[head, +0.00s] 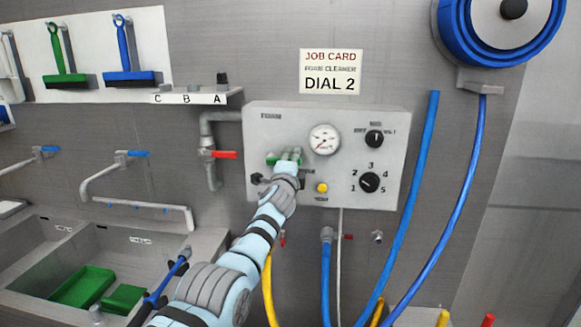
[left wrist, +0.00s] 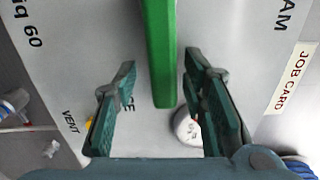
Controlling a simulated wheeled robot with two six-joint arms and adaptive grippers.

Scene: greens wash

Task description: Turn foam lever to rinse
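The green foam lever (head: 271,159) is on the left part of the grey panel (head: 262,122), below the word FOAM. In the head view my left gripper (head: 287,163) is in front of the lever and hides part of it. In the left wrist view the green lever (left wrist: 160,50) runs down from the top edge, and its end lies between the two fingers of my left gripper (left wrist: 162,100). The fingers are open, with a gap on each side of the lever. The label by the lever is partly hidden. My right gripper is not in view.
The panel also bears a gauge (head: 323,139), a black knob (head: 374,138), a numbered dial (head: 369,182) and a yellow button (head: 321,188). A job card (head: 331,71) above reads DIAL 2. A red-handled valve (head: 222,154) is at left; blue hoses (head: 412,190) hang at right.

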